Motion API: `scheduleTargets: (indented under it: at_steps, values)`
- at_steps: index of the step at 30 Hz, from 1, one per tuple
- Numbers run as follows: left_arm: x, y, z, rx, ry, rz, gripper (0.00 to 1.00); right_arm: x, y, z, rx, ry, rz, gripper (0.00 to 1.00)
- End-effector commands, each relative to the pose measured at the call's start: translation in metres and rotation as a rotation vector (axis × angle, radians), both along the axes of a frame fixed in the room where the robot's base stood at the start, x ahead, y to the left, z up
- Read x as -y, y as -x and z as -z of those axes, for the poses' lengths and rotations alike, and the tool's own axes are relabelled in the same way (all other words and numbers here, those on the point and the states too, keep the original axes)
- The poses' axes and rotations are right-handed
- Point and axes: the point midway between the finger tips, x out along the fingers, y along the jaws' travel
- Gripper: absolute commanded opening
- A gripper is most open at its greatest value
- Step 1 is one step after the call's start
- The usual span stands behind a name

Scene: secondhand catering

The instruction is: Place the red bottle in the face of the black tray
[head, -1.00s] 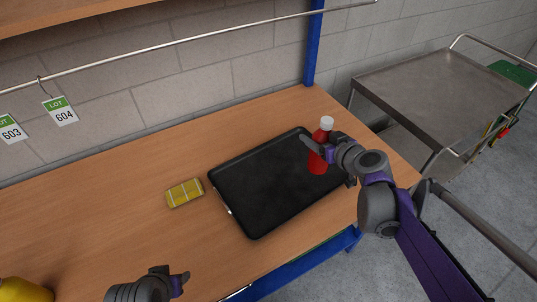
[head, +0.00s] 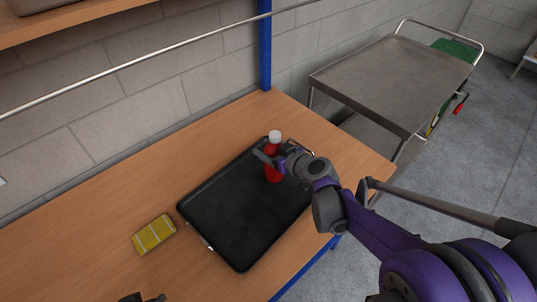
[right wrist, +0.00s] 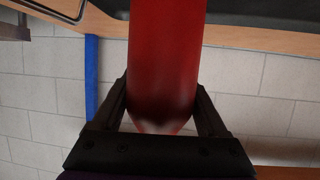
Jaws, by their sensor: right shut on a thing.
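The red bottle (head: 272,174) has a white cap and is roughly upright over the far right part of the black tray (head: 238,224). I cannot tell whether its base touches the tray. My right gripper (head: 269,159) is shut on the bottle's body, and its fingers hide part of it. In the right wrist view the red bottle (right wrist: 165,60) sits between the two fingers, with the tray's dark edge (right wrist: 265,12) at the top right. My left gripper (head: 143,298) is barely in view at the bottom edge, and its fingers cannot be judged.
A yellow packet (head: 154,234) lies on the wooden table (head: 95,225), left of the tray. A blue post (head: 265,50) and a metal rail (head: 150,60) stand at the back by the wall. A steel trolley (head: 390,85) is beyond the table's right end.

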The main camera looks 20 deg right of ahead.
Motion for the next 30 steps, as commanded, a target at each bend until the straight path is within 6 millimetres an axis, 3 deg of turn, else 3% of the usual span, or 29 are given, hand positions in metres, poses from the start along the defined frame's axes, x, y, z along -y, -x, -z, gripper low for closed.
scheduleTargets:
  at_steps: [4, 14, 15, 18, 19, 30]
  values:
    - [0.000, 0.001, 0.005, -0.002, 0.000, 0.000, 0.50, 0.000, 0.000, 0.017, 0.000, 0.000, 0.000, 0.15]
    - [0.000, 0.001, 0.006, -0.002, 0.000, 0.000, 0.50, 0.000, 0.000, 0.020, 0.000, 0.000, 0.000, 0.15]
    - [0.000, 0.001, 0.006, -0.002, 0.000, 0.000, 0.50, 0.000, 0.000, 0.021, 0.000, 0.000, 0.000, 0.77]
    - [0.000, 0.001, 0.006, -0.002, 0.000, 0.000, 0.50, 0.000, 0.000, 0.020, 0.000, 0.000, 0.000, 0.95]
    - [0.000, 0.001, 0.006, -0.002, 0.000, 0.000, 0.50, 0.000, 0.000, 0.020, 0.000, 0.000, 0.000, 1.00]
    - [0.000, 0.000, 0.003, -0.001, 0.000, 0.000, 0.50, 0.003, 0.008, 0.014, 0.000, 0.000, 0.002, 1.00]
